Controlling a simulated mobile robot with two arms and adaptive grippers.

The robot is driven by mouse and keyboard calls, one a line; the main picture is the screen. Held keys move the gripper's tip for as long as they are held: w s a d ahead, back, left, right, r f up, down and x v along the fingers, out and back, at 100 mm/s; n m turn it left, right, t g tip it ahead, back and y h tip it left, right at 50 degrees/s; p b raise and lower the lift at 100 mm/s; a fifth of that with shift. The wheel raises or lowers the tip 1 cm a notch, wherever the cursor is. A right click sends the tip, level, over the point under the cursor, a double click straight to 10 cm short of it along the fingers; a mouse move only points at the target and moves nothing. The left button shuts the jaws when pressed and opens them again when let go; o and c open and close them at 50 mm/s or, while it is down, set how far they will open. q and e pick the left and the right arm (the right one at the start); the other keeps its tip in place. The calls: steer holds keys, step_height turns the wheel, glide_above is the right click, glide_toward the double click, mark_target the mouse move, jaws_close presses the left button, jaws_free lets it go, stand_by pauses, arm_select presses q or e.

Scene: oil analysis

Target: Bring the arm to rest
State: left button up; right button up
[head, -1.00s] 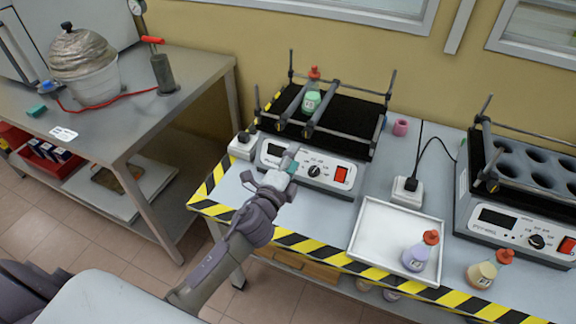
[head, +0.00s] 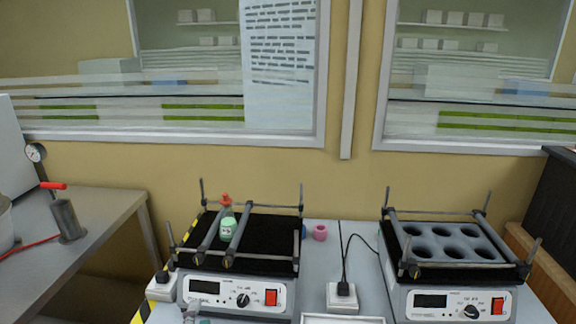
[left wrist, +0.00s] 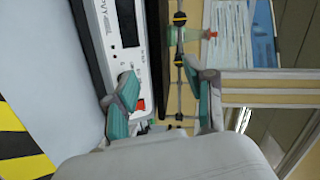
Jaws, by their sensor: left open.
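My left gripper shows in the left wrist view (left wrist: 164,100), with its two teal-padded fingers spread apart and nothing between them. In the head view only its tip (head: 197,315) shows at the bottom edge, in front of the left shaker (head: 205,288). The left shaker's front panel (left wrist: 128,55) stands on its side in the left wrist view, close behind the fingers. A green bottle with a red cap (head: 228,228) sits between the bars on the left shaker. My right gripper is not in view.
A second shaker (head: 430,275) with round holes stands at the right. A pink cup (head: 320,232) and a white power plug (head: 342,297) are between the shakers. The white tray's edge (head: 340,320) shows at the bottom. A metal table (head: 110,215) is at the left.

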arm_select(q)
steer(key=s+d+f+n+g+h, duration=0.1)
steer(key=s+f+n+g, duration=0.25)
steer(key=s, duration=0.55)
steer(key=s+f+n+g, duration=0.2)
steer(key=s+n+g, duration=0.3)
steer(key=s, duration=0.4)
steer(key=s+d+f+n+g+h, duration=0.1)
steer(key=s+f+n+g, duration=0.25)
steer(key=s, duration=0.55)
step_height(320, 180, down, 26)
steer(key=g, duration=0.2)
steer(key=s+a+f+g, duration=0.1)
steer(key=s+a+f, duration=0.2)
steer(key=s+f, duration=1.3)
steer(key=shift+s, duration=0.85)
